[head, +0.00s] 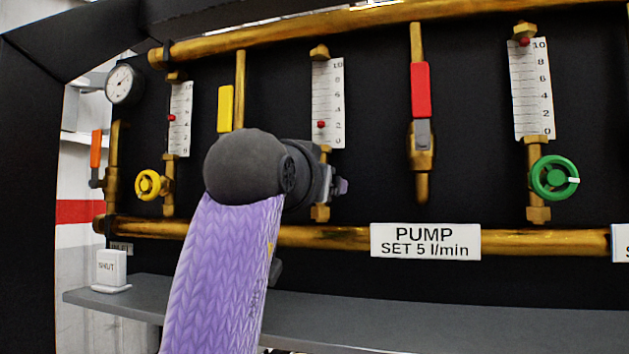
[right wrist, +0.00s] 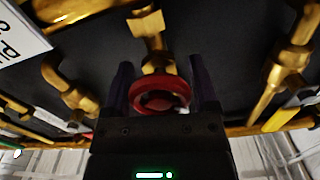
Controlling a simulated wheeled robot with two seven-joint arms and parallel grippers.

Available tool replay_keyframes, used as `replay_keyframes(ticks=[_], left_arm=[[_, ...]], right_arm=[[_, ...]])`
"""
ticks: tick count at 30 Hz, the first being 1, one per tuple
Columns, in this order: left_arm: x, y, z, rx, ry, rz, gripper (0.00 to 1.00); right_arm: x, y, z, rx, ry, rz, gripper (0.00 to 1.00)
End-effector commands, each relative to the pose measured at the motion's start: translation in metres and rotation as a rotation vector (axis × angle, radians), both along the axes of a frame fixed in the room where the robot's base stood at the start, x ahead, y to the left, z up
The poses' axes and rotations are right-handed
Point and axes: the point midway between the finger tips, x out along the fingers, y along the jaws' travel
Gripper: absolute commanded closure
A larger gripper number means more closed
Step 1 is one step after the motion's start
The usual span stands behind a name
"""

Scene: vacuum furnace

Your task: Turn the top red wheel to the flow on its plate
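The red wheel (right wrist: 160,95) shows in the right wrist view on a brass valve, with a small white mark near its lower right edge. My right gripper (right wrist: 161,88) has one finger at each side of it, both seeming to meet the rim. In the head view my right gripper (head: 341,187) hides this wheel. The flow scale (head: 328,100) above has its red float (head: 321,124) near 2. The plate (head: 425,241) to the lower right reads "PUMP SET 5 l/min"; part of this plate (right wrist: 20,35) shows in the right wrist view. My left gripper is out of view.
A green wheel (head: 555,178) and a red lever (head: 421,90) are to the right. A yellow lever (head: 225,108), a yellow wheel (head: 148,185) and a dial (head: 123,84) are to the left. Brass pipes cross the black panel. A grey shelf (head: 450,323) runs below.

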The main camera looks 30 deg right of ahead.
Motion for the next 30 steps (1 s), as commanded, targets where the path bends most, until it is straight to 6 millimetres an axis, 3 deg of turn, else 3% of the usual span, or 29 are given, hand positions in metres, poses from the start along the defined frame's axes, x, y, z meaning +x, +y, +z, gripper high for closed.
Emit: replay_keyframes(ticks=[1, 9, 20, 30], left_arm=[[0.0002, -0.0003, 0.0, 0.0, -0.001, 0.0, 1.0], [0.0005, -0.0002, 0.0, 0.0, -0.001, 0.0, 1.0], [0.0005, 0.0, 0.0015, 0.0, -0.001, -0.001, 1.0], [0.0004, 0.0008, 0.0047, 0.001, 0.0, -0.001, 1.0]], right_arm=[[-0.0001, 0.0001, 0.0001, 0.0, 0.0, 0.0, 0.36], [-0.0003, 0.0003, 0.0004, 0.0, 0.0, 0.0, 0.89], [-0.0001, 0.0003, 0.0008, -0.052, 0.061, -0.001, 0.89], [0.0003, 0.0002, 0.0013, -0.237, 0.274, -0.002, 0.89]])
